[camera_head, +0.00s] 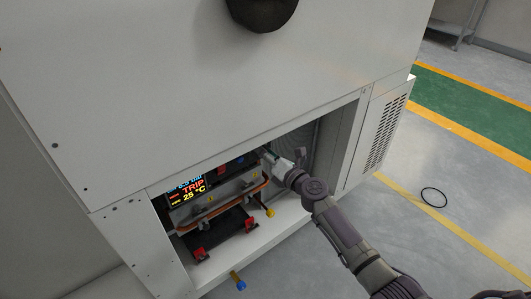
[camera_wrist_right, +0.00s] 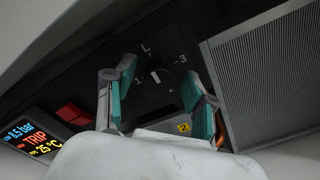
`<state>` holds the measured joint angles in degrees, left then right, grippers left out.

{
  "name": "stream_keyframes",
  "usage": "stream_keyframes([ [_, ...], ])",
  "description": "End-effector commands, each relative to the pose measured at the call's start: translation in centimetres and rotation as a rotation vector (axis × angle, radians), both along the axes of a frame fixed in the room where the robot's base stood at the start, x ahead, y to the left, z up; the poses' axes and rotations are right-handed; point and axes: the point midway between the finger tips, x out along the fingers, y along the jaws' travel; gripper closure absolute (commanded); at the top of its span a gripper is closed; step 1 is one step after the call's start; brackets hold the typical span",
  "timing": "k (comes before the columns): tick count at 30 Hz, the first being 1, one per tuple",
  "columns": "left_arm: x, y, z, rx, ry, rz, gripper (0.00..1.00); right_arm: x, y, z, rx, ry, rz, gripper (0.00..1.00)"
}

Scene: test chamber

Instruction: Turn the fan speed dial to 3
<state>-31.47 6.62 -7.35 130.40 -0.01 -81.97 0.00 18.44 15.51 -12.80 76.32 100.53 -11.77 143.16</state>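The fan speed dial (camera_wrist_right: 158,76) is a dark knob on a black panel in the right wrist view, with white marks around it, among them a "3" to its upper right. A short white line shows on the knob; which mark it points to is hard to tell. My right gripper (camera_wrist_right: 160,72) is open, its teal-padded fingers on either side of the dial with gaps showing. In the head view my right gripper (camera_head: 277,158) reaches into the cabinet opening and the dial cannot be made out. My left gripper is out of view.
A display (camera_head: 187,189) reading TRIP and 25 °C sits left of the gripper, with a red switch (camera_wrist_right: 74,114) beside it. A ribbed panel (camera_wrist_right: 268,75) is to the right. The cabinet (camera_head: 200,95) overhangs the opening.

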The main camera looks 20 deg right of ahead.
Motion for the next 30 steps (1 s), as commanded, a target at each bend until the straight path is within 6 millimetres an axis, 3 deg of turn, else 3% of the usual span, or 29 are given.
stream_keyframes([
  [1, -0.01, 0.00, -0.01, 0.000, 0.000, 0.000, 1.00, -0.01, 0.00, -0.01, 0.000, 0.000, 0.000, 0.51],
  [10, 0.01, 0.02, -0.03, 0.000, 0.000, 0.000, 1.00, -0.04, -0.01, -0.01, 0.000, 0.000, 0.000, 1.00],
  [20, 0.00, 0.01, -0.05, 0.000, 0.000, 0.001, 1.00, -0.04, 0.01, -0.02, -0.036, -0.013, 0.000, 1.00],
  [30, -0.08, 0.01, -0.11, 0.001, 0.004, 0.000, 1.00, -0.08, 0.07, -0.04, -0.244, -0.089, 0.000, 1.00],
])
